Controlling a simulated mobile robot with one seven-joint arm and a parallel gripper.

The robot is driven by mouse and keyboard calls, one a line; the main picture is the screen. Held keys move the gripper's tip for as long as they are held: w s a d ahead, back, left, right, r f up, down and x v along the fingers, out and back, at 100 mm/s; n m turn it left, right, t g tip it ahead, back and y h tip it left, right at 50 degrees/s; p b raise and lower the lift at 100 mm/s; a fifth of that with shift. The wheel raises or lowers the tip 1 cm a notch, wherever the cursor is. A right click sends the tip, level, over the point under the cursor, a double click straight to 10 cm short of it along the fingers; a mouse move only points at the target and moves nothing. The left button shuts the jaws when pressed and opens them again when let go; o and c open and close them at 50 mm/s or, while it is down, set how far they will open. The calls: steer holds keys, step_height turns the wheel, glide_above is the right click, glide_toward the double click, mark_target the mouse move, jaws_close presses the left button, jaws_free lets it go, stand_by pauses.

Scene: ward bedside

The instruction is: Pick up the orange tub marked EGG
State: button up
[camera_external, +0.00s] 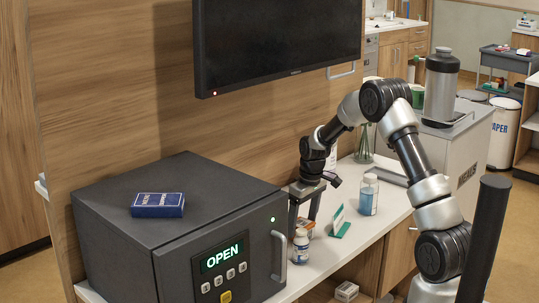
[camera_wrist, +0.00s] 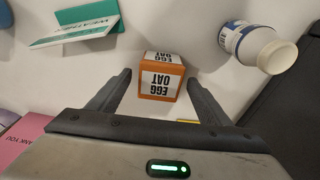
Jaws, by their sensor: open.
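The orange tub (camera_wrist: 161,78) has white labels reading EGG and OAT, the lettering upside down in the wrist view. It stands on the white counter, partly hidden in the outside view, where a bit of orange (camera_external: 308,229) shows below my gripper (camera_external: 304,206). In the wrist view my gripper (camera_wrist: 159,74) is open, with one finger on each side of the tub. The tub lies between the fingertips, with a small gap at each side; whether either finger touches it I cannot tell.
A white-capped bottle (camera_external: 300,246) stands close to the tub, at its upper right in the wrist view (camera_wrist: 262,46). A dark safe (camera_external: 180,230) stands left.

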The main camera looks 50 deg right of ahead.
steer(key=shift+f, duration=0.45)
steer(key=c, duration=1.3)
